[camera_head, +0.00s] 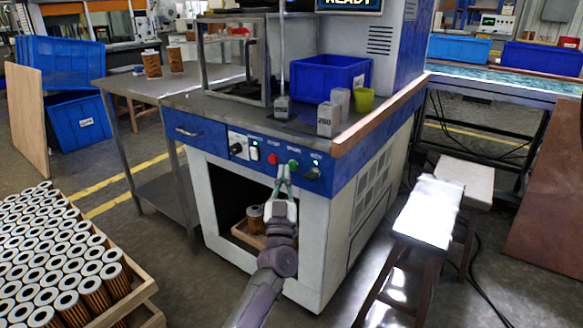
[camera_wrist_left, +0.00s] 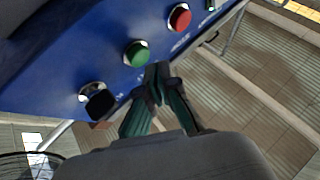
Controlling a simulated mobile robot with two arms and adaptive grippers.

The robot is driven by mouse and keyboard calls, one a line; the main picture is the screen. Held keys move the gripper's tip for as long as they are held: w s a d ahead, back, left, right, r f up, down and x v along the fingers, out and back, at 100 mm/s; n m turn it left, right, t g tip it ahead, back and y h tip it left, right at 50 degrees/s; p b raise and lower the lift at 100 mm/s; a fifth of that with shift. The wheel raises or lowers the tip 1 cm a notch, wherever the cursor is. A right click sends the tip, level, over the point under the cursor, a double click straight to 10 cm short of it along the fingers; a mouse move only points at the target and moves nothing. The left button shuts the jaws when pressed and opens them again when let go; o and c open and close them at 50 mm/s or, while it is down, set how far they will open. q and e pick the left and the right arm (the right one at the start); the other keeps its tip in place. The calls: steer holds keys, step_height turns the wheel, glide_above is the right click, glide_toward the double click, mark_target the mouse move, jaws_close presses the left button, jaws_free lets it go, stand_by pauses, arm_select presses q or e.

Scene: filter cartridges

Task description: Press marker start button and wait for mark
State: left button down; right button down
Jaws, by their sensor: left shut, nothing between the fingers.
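The marker machine's blue control panel (camera_head: 262,152) faces me and carries a green button (camera_head: 293,165), a red button (camera_head: 273,159) and a black knob at each end. In the left wrist view the green button (camera_wrist_left: 137,53) is just beyond my fingertips, with the red button (camera_wrist_left: 180,17) farther right. My left gripper (camera_head: 284,170) is shut and empty, its tips close below the green button; I cannot tell whether they touch the panel. The left gripper also shows in the wrist view (camera_wrist_left: 158,72). A display at the top of the machine reads "READY" (camera_head: 349,3). My right gripper is out of view.
A blue bin (camera_head: 330,78), small weights and a yellow-green cup (camera_head: 363,100) stand on the machine top (camera_head: 225,103). A tray of filter cartridges (camera_head: 137,292) is at lower left. Stools (camera_head: 428,208) stand on the right. A box with cartridges sits in the open bay below the panel.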

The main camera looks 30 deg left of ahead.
arm_select(q)
steer(key=shift+w, duration=0.1)
stand_by(0.3)
steer(key=shift+w, duration=0.3)
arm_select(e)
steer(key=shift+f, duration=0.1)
arm_select(q)
steer(key=shift+w, duration=0.35)
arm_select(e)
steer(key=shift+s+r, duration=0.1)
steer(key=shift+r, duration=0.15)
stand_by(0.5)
arm_select(q)
steer(key=shift+s+p, duration=0.6)
steer(key=shift+s, duration=0.15)
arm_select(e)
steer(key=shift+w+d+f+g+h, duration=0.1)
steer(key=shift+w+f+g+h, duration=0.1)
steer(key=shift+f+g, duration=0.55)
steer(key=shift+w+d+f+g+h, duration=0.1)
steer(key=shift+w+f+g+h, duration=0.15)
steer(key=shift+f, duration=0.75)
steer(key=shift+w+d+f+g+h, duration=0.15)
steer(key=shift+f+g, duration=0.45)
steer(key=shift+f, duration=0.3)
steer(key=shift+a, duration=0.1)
